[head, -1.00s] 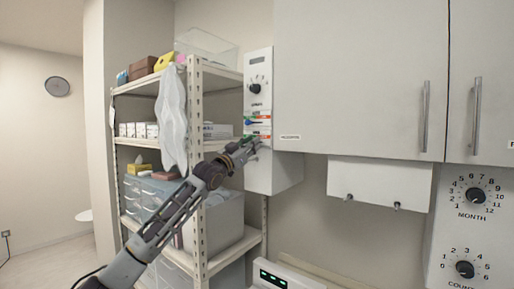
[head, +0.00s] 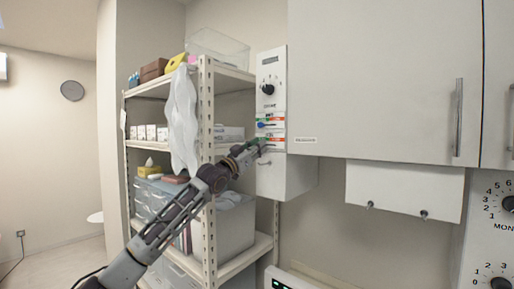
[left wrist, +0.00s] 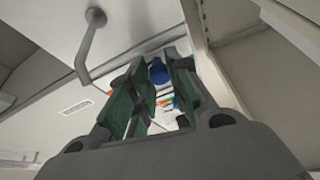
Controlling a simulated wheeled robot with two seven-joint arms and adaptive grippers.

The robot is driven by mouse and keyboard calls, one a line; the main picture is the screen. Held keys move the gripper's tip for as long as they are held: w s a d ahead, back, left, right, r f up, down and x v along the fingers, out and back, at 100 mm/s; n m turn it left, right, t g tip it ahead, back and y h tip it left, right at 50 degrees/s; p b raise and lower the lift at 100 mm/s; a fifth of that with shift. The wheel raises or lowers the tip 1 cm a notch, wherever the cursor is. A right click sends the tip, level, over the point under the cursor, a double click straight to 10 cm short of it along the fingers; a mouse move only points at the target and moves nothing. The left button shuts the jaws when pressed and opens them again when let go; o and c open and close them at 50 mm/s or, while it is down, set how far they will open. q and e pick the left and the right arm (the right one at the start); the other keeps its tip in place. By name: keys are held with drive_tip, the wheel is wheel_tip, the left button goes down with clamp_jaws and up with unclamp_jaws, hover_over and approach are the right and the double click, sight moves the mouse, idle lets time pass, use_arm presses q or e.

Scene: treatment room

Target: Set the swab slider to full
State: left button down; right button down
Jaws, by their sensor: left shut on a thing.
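A narrow white wall panel (head: 273,101) carries a black dial (head: 268,90) and, below it, slider strips (head: 272,124) with green and orange marks. A blue knob (head: 261,125) sits near the left end of the upper strip. Labels are too small to read. My left gripper (head: 258,149) is at the bottom of the strips. In the left wrist view its green-padded fingers (left wrist: 158,88) are around a blue slider knob (left wrist: 158,72). A second blue knob (left wrist: 178,103) shows beyond. My right gripper is not in view.
A metal shelf (head: 207,165) with boxes and a hanging white cloth (head: 181,120) stands just left of the panel. A white cabinet (head: 380,80) with bar handles (head: 459,117) is close on the right. A white box (head: 285,176) juts out below the panel.

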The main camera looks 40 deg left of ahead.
use_arm(q)
drive_tip(key=c, duration=1.5)
unclamp_jaws()
drive_tip(key=shift+a+r, duration=0.1)
drive_tip(key=shift+a, duration=0.15)
drive_tip(key=shift+o, duration=0.9)
drive_tip(key=shift+a, duration=0.15)
drive_tip(key=v, duration=1.2)
drive_tip(key=shift+f, duration=0.3)
